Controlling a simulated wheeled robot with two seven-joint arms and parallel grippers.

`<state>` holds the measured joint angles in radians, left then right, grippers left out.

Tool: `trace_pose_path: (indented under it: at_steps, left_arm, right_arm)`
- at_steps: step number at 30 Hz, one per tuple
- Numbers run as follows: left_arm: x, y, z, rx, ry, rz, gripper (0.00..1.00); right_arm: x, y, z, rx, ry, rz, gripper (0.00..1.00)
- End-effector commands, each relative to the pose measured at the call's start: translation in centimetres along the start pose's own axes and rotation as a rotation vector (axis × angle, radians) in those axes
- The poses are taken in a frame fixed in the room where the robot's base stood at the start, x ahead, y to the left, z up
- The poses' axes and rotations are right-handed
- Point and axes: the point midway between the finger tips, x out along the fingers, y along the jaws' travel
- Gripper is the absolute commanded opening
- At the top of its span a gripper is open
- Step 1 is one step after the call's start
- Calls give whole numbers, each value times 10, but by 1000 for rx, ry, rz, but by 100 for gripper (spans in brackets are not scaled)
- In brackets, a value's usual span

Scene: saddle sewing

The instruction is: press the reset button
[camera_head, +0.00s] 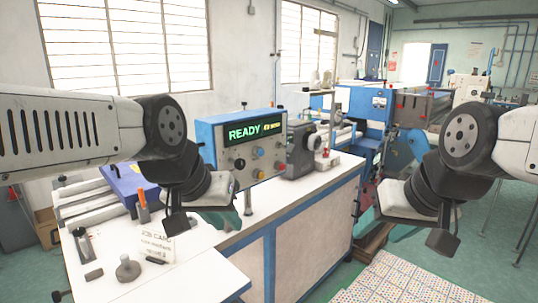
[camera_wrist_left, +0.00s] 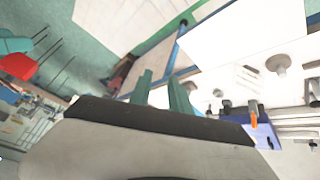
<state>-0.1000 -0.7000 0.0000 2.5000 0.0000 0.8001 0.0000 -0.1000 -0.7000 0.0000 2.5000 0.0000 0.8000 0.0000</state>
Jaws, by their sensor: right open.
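The control box (camera_head: 243,145) with a blue frame stands on the white bench, and its green display reads READY. Its grey face carries several knobs and buttons, among them a blue one (camera_head: 258,152) and a yellow-orange one (camera_head: 259,174). I cannot read which is the reset button. My left gripper (camera_head: 234,208) is in front of and below the box, apart from its face. In the left wrist view its two teal fingers (camera_wrist_left: 163,92) are apart with nothing between them. My right gripper (camera_head: 380,217) is open and empty, right of the bench over the floor.
A job card (camera_head: 157,243), an orange-handled tool (camera_head: 143,206) and a grey weight (camera_head: 128,268) are on the bench at left. A dark grey device (camera_head: 300,150) stands right of the box. A blue machine (camera_head: 383,104) is behind. The bench front is mostly clear.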

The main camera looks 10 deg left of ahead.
Motion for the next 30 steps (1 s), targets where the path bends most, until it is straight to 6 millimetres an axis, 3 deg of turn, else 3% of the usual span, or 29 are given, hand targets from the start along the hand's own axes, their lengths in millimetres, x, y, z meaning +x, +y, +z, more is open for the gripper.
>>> trace_pose_path:
  at_steps: [1,3,30]
  left_arm:
    - [0,0,0,0,0,0,12]
    - [0,0,0,0,0,0,0]
    - [0,0,0,0,0,0,0]
  right_arm:
    - [0,0,0,0,0,0,55]
    - [0,0,0,0,0,0,55]
    - [0,0,0,0,0,0,55]
